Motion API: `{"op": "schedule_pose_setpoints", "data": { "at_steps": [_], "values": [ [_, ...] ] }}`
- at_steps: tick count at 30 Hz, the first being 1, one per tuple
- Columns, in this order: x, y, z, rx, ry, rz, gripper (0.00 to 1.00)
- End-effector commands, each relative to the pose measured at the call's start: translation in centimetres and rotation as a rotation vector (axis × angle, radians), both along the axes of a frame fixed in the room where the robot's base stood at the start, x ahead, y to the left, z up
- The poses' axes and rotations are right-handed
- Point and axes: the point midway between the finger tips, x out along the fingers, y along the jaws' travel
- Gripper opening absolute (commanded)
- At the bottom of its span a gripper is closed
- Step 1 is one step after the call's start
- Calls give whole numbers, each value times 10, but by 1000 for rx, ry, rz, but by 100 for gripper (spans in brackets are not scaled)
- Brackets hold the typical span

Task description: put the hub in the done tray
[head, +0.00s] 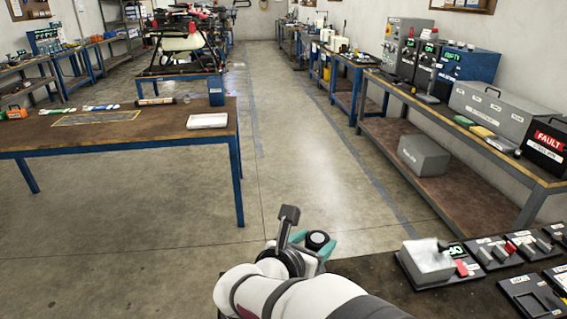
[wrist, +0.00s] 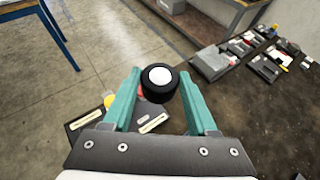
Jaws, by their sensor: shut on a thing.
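The hub is a short black cylinder with a white round centre in the wrist view (wrist: 158,92). My gripper (wrist: 161,76) has its teal fingers shut on it, one on each side. In the head view the hub (head: 317,240) shows as a dark round top beside my gripper (head: 305,242), out near the left end of the near dark bench. The hub looks held above the floor and bench level. I cannot tell which tray is the done tray; the labels are too small to read.
Dark labelled stands and trays (head: 531,297) fill the right of the near bench, with a grey block (head: 428,262) on one stand. Below my fingers in the wrist view lies a dark labelled board (wrist: 90,121) with yellow and red parts. A wooden table (head: 110,130) stands at left.

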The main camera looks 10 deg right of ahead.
Motion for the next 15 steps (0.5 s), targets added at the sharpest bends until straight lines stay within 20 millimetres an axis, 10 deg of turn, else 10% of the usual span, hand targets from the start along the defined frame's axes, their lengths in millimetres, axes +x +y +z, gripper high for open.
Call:
{"op": "schedule_pose_setpoints", "data": {
  "at_steps": [15],
  "values": [
    [-88, -66, -172, -7, 3, -633, 0]
  ]
}}
